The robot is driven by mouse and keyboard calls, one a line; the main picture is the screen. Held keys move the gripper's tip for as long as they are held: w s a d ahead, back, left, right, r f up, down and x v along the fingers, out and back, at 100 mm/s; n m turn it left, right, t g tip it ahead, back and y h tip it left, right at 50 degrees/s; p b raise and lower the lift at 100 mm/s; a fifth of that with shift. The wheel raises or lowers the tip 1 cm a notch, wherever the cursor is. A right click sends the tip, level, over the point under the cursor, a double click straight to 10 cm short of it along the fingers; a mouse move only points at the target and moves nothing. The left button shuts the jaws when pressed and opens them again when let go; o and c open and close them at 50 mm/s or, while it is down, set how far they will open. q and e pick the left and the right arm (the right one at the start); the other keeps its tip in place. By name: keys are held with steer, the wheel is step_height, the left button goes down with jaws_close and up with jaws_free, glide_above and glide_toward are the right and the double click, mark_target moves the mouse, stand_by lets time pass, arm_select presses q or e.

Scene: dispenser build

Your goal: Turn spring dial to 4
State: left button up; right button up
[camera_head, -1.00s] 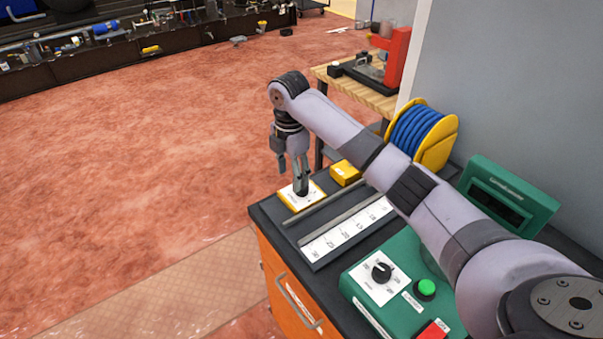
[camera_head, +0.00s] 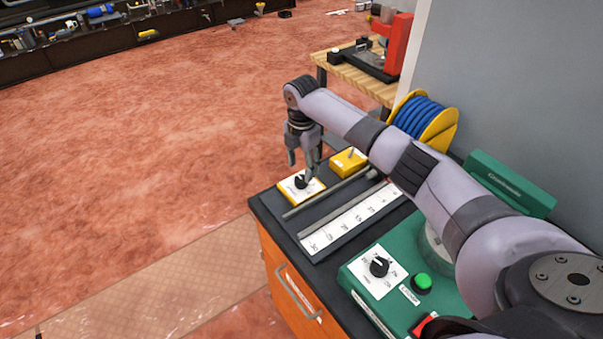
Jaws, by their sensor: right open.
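A black dial knob (camera_head: 300,182) sits on a white-faced yellow plate (camera_head: 288,194) at the far left corner of the dark bench top. The marks on its face are too small to read. My right gripper (camera_head: 303,168) points down just above this knob, with its fingers spread and nothing between them. It appears apart from the knob. A second black knob (camera_head: 379,267) is on a white scale on the green control box (camera_head: 356,290). I cannot read which dial is labelled spring. My left gripper is out of view.
A white ruler scale (camera_head: 345,222) and a grey rod (camera_head: 325,198) lie on the bench. The red floor at left is clear.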

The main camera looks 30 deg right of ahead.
mark_target(301, 178)
step_height(301, 178, down, 4)
steer(key=shift+r, duration=0.1)
steer(key=shift+f, duration=0.5)
steer(key=c, duration=1.1)
steer(key=shift+c, duration=0.2)
steer(key=shift+r+p, duration=0.1)
steer(key=shift+p, duration=0.25)
